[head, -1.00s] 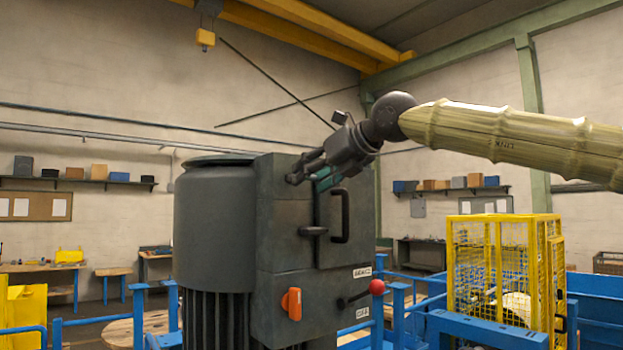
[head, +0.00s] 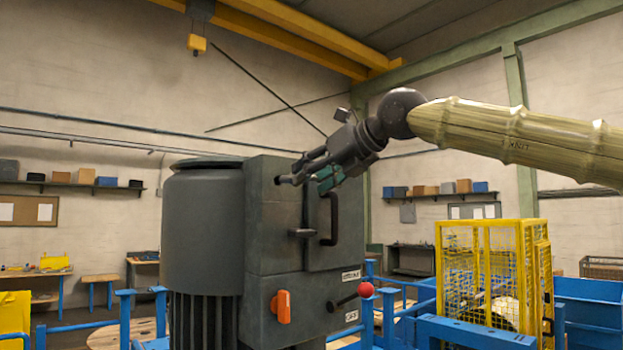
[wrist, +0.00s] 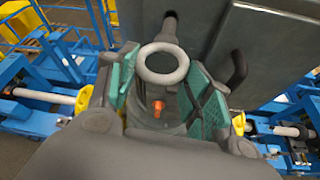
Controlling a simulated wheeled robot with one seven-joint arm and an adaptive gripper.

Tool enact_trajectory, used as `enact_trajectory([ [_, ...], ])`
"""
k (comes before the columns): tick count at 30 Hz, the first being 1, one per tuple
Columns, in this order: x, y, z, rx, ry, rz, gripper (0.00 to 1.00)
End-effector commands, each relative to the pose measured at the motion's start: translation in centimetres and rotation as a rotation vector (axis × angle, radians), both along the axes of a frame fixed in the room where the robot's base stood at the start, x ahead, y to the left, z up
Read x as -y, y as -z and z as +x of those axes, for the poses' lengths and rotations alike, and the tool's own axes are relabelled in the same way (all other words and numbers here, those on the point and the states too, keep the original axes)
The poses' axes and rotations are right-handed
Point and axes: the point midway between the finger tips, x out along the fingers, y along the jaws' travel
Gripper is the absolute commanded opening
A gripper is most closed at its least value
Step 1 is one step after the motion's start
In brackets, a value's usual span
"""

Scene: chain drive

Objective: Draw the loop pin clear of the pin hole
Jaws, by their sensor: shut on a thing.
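The loop pin (wrist: 162,63) shows in the wrist view as a pale grey ring between the teal pads of my gripper (wrist: 160,88). My gripper is shut on it. A dark round stub (wrist: 170,23) stands behind the ring, in line with it, on the machine side. I cannot tell whether the pin's tip is in the pin hole; the hole is not clearly visible. In the head view my gripper (head: 308,175) is at the upper front of the dark grey housing (head: 275,225), tilted down to the left.
A black grab handle (head: 333,218) and a short dark peg (head: 302,233) stick out below my gripper. Lower down are an orange switch (head: 282,307) and a red-knobbed lever (head: 364,290). A yellow mesh cage (head: 490,280) stands to the right.

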Motion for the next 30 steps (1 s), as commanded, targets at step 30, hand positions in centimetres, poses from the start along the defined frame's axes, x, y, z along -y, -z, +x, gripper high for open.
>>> enact_trajectory([
  [30, 2.2, 0.0, -3.2, 0.001, 0.000, 0.000, 0.22],
])
